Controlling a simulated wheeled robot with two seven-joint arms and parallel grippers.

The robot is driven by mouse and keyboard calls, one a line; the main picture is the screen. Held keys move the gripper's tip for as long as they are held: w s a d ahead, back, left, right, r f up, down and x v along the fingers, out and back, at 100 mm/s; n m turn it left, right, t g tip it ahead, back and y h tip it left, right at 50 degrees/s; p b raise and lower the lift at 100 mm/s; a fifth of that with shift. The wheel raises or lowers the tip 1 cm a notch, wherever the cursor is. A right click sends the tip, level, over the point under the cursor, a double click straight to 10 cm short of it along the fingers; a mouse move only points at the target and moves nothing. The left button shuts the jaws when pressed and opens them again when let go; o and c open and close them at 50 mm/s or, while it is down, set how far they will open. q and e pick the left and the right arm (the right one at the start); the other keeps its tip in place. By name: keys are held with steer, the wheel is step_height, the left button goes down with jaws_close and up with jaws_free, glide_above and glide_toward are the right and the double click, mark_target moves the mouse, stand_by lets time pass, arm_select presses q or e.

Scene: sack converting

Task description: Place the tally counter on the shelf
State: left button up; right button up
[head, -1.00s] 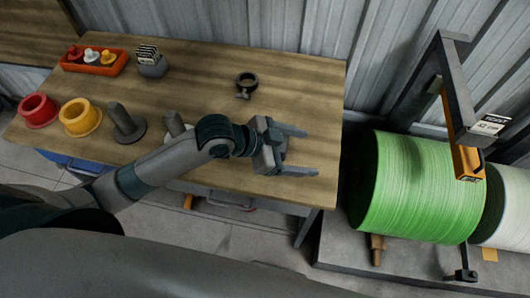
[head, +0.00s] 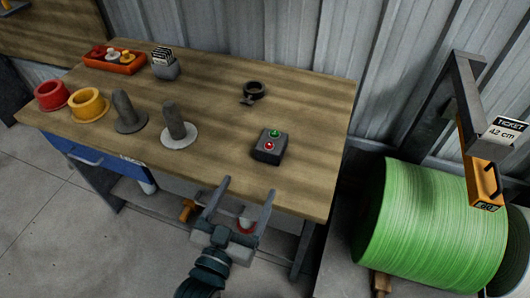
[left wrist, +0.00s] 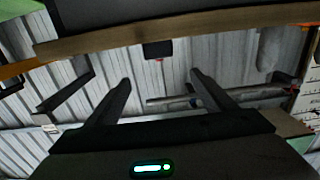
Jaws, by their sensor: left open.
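I cannot pick out a tally counter with certainty. A dark box (head: 269,147) with a green and a red button sits on the wooden bench (head: 215,95) near its front right. A dark ring with a small tab (head: 253,91) lies farther back. My left gripper (head: 238,187) is open and empty, in front of the bench's front edge. Its fingers point toward the bench. In the left wrist view the open fingers (left wrist: 160,85) hold nothing, and the bench edge (left wrist: 215,22) appears upside down. Which surface is the shelf is unclear. My right gripper is not in view.
Two grey posts (head: 177,124) on round bases, red (head: 51,95) and yellow (head: 88,104) cups, a card holder (head: 165,67) and an orange tray (head: 98,63) stand on the bench. A large green roll (head: 430,230) and a metal frame (head: 467,95) are at the right.

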arm_select(q)
steer(key=shift+w, duration=0.15)
steer(key=p, duration=0.2)
glide_toward(271, 142)
steer(key=x, duration=0.4)
steer(key=shift+w+r, duration=0.2)
steer(key=shift+r, duration=0.15)
steer(key=shift+w+d, duration=0.1)
steer(key=shift+w, duration=0.1)
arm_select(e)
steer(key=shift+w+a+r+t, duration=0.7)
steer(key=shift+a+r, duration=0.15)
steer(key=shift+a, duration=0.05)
arm_select(q)
steer(key=shift+w, duration=0.15)
steer(key=shift+w+d+f, duration=0.1)
steer(key=shift+w+d, duration=0.05)
steer(key=shift+w, duration=0.1)
steer(key=x, duration=0.2)
steer(key=p+x, duration=0.1)
steer(key=x, duration=0.1)
steer(key=shift+f, duration=0.3)
steer(key=shift+w, duration=0.15)
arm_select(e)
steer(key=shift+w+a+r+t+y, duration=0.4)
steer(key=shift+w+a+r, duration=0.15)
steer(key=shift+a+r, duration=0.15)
